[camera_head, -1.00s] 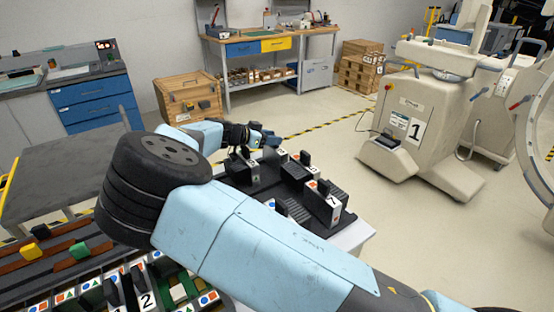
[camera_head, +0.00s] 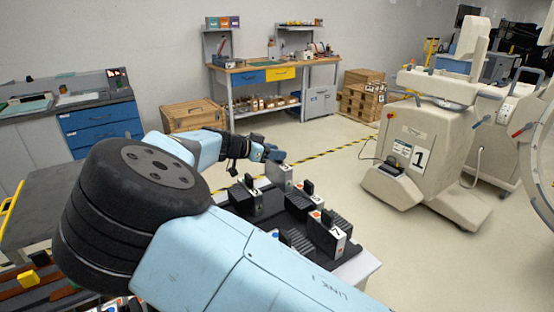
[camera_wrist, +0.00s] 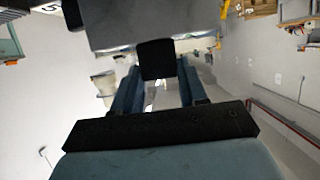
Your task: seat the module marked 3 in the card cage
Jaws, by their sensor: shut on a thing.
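My gripper (camera_head: 268,152) is shut on the black handle (camera_wrist: 157,60) of a grey module (camera_head: 279,177), above the back of the dark tray. The handle sits between the two blue fingers in the wrist view, with the grey module body (camera_wrist: 150,28) beyond it. I cannot read a number on the held module. The card cage (camera_head: 25,295) shows only partly at the lower left, with brown and dark slots and a yellow piece; my arm and the picture's bottom edge hide most of it.
The dark tray (camera_head: 272,218) on a pale cart holds other modules: one marked 7 (camera_head: 337,237), a left one (camera_head: 243,197) and a middle one (camera_head: 298,203). A grey cart top (camera_head: 35,215) lies left of my arm. A large beige machine marked 1 (camera_head: 425,150) stands right.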

